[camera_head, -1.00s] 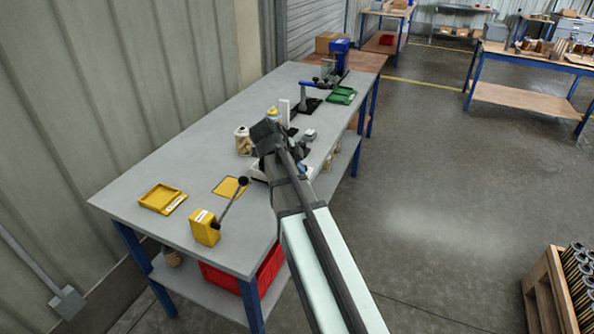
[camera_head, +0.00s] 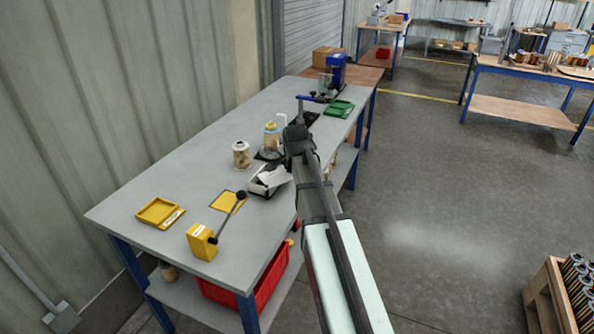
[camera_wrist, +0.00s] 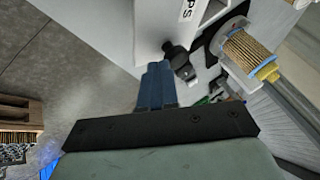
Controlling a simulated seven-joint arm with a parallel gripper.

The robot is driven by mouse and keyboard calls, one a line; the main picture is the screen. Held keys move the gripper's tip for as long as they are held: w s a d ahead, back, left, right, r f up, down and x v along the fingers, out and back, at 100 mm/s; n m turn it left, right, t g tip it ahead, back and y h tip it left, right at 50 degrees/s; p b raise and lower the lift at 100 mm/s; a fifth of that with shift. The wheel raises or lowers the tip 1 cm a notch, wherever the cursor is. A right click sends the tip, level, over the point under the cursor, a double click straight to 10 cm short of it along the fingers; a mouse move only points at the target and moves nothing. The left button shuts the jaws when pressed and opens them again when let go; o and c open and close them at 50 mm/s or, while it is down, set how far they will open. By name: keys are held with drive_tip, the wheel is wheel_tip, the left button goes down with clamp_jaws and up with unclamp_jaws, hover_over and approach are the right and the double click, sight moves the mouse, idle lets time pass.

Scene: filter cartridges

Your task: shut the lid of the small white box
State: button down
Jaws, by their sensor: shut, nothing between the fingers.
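The small white box (camera_head: 259,189) stands on the bench near its right edge, left of my arm. A pale lid-like panel (camera_head: 277,176) lies tilted over it, with a dark opening beside it; I cannot tell exactly how far it is open. In the wrist view a white surface with black letters (camera_wrist: 187,10) shows at the top edge, probably part of this box. My gripper (camera_wrist: 157,68) has its blue fingers together and empty, apart from the lettered surface. In the head view the end of my arm is beyond the box, and the fingers are hidden.
A filter cartridge (camera_wrist: 246,52) stands in a holder close to my gripper. A yellow lever box (camera_head: 202,242), a yellow tray (camera_head: 159,212) and a green tray (camera_head: 339,108) are on the bench (camera_head: 150,250). The bench's left middle is clear.

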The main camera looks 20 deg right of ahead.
sight(281, 170)
drive_tip(key=w+n+y, duration=0.1)
drive_tip(key=n, duration=0.1)
drive_tip(key=w+a+n+y, duration=0.1)
drive_tip(key=w, duration=0.1)
drive_tip(key=shift+w+n, duration=0.25)
drive_tip(key=shift+n, duration=0.15)
drive_tip(key=shift+w+a, duration=0.9)
drive_tip(key=shift+w, duration=0.1)
